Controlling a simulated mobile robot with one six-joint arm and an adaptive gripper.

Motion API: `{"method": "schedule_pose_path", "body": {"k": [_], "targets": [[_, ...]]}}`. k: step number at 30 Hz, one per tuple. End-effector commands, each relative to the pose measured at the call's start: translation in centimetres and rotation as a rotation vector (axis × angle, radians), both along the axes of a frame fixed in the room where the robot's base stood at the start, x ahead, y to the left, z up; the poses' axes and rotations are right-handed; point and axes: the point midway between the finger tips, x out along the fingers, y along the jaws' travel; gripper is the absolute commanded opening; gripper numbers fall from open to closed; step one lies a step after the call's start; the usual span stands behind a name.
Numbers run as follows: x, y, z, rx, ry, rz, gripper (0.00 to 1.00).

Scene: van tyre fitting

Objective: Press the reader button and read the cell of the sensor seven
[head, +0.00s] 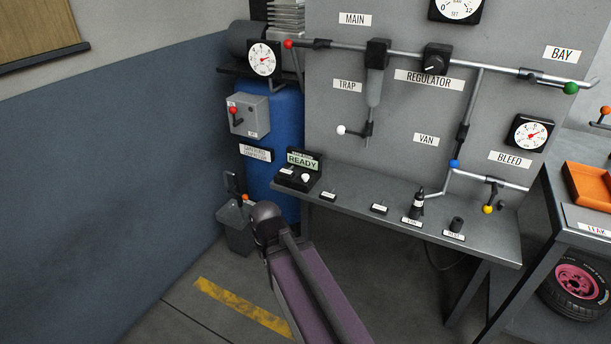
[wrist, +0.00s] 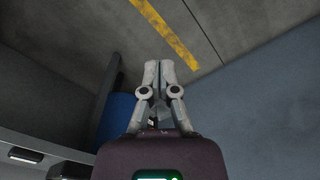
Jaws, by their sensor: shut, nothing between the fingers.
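The reader (head: 300,172) is a dark box at the left end of the grey bench, with a raised display (head: 302,161) that says READY. A round white button (head: 305,178) sits on its top. Small labelled pieces lie along the bench, one near the reader (head: 328,196) and one further right (head: 379,208); their labels are too small to read, so I cannot tell which is sensor seven. In the wrist view my gripper (wrist: 159,70) is shut and empty, over the floor and apart from the reader. The head view does not show its fingers clearly.
A blue tank (head: 272,135) stands behind the bench's left end. The bench (head: 460,215) also holds a dark bottle (head: 418,202) and a short black cylinder (head: 457,224). Pipes and valves cover the panel above. An orange tray (head: 588,187) stands at right.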

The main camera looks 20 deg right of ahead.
Motion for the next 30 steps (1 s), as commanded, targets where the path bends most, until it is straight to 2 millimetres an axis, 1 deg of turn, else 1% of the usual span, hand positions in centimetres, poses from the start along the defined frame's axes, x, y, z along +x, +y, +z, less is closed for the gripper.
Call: {"method": "schedule_pose_path", "body": {"k": [5,7,11,14,18,20,21,23,24,27,30], "targets": [[2.2,-0.6,1.3,0.048,-0.018,-0.002,0.0],[3.6,-0.8,2.1,0.082,-0.032,-0.004,0.0],[7.1,-2.4,4.1,0.164,-0.076,0.001,0.0],[10.2,-4.3,6.0,0.237,-0.126,0.002,0.0],[14.7,-7.8,9.1,0.338,-0.217,0.0,0.0],[16.5,-9.6,10.5,0.377,-0.262,-0.001,0.0],[17.7,-10.8,11.4,0.402,-0.291,-0.003,0.0],[19.3,-12.8,12.8,0.436,-0.339,-0.007,0.0],[20.3,-14.1,13.7,0.456,-0.369,-0.009,0.0],[22.3,-17.1,15.6,0.495,-0.44,-0.016,0.0],[23.7,-19.5,17.1,0.522,-0.498,-0.022,0.0]]}}
